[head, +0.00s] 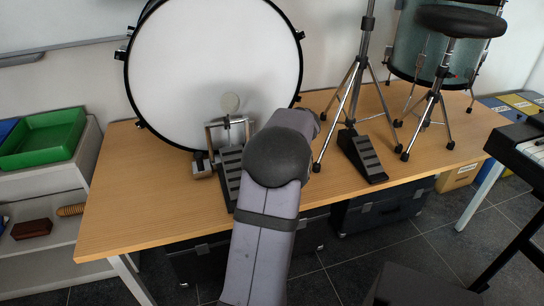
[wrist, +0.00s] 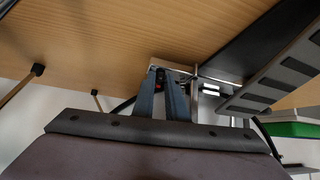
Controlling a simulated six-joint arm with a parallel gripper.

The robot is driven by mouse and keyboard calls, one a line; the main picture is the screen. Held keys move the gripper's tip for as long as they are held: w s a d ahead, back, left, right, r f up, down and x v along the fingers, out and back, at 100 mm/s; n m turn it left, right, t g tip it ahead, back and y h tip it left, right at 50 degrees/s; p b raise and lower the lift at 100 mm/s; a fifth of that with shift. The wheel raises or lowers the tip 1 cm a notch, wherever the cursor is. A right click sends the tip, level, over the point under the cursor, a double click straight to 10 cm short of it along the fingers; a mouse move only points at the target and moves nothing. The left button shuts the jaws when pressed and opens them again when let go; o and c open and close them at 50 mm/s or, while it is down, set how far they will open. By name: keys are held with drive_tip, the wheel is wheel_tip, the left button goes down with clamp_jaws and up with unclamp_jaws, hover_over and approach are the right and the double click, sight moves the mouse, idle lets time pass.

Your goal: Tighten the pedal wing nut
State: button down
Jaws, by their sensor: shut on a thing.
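The bass drum pedal (head: 229,172) stands on the table in front of the white bass drum (head: 215,70), its round beater (head: 230,103) upright near the drumhead. In the wrist view the ribbed pedal plate (wrist: 275,80) is at the right, and metal pedal frame parts show beside my fingers. My gripper (wrist: 165,82) is shut at the pedal's metal base, on a small part that I take to be the wing nut. The fingers hide most of it, with a small red spot between them. In the head view my arm hides the gripper.
The wooden table (head: 140,210) carries the drum, a hi-hat stand (head: 352,85) with its own pedal (head: 362,156), and a black stool (head: 455,22). A green bin (head: 45,138) sits on the shelf at left. A keyboard (head: 525,145) stands at right. The table's front left is clear.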

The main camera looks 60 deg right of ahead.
drive_tip(key=m, duration=0.1)
drive_tip(key=g+h, duration=0.1)
drive_tip(key=m+p, duration=0.1)
drive_tip(key=shift+w+a+r+m, duration=0.25)
drive_tip(key=shift+w+a+m, duration=0.05)
drive_tip(key=shift+a, duration=0.05)
drive_tip(key=m+p, duration=0.1)
drive_tip(key=p, duration=0.1)
drive_tip(key=m+g+h+p, duration=0.1)
drive_tip(key=shift+w+a+g+p, duration=0.1)
drive_tip(key=shift+w+g+p, duration=0.1)
drive_tip(key=shift+g+p, duration=0.15)
drive_tip(key=shift+h+p, duration=0.3)
drive_tip(key=shift+p, duration=0.1)
drive_tip(key=shift+f+m+g+p, duration=0.2)
drive_tip(key=shift+m+g+p, duration=0.25)
drive_tip(key=shift+p, duration=0.35)
drive_tip(key=c, duration=1.8)
unclamp_jaws()
drive_tip(key=shift+c, duration=0.2)
drive_tip(key=p+v, duration=0.1)
drive_tip(key=v, duration=0.6)
drive_tip(key=shift+a+p, duration=0.2)
drive_tip(key=shift+p, duration=0.1)
